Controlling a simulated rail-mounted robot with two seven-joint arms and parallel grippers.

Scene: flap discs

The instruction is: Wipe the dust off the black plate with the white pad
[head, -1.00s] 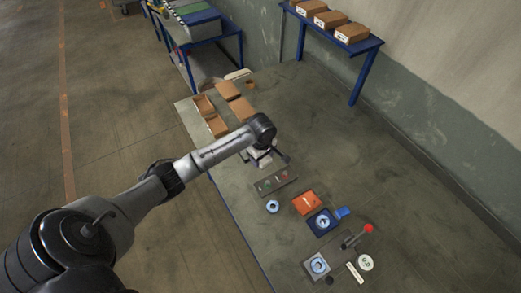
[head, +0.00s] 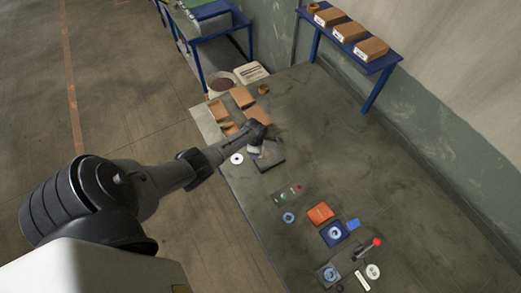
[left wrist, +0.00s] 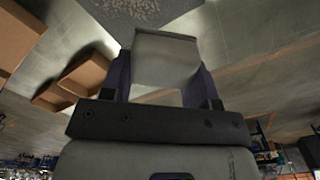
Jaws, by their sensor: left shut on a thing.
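The black plate (head: 273,160) lies flat on the table, dark and square, partly hidden by my left gripper in the head view. It fills the top edge of the left wrist view (left wrist: 140,10), speckled with pale dust. My left gripper (head: 256,144) is shut on the white pad (head: 253,152), at the plate's left part. In the left wrist view the gripper (left wrist: 162,80) has its two dark fingers on either side of the pad (left wrist: 164,55). I cannot tell whether the pad touches the plate. My right gripper is not in view.
Brown cardboard boxes (head: 241,96) stand beyond the plate. A white ring disc (head: 237,158) lies left of it. Nearer are a grey button box (head: 288,194), an orange block (head: 320,212), a blue fixture (head: 334,233) and a red-knobbed lever (head: 376,242). The table's right side is bare.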

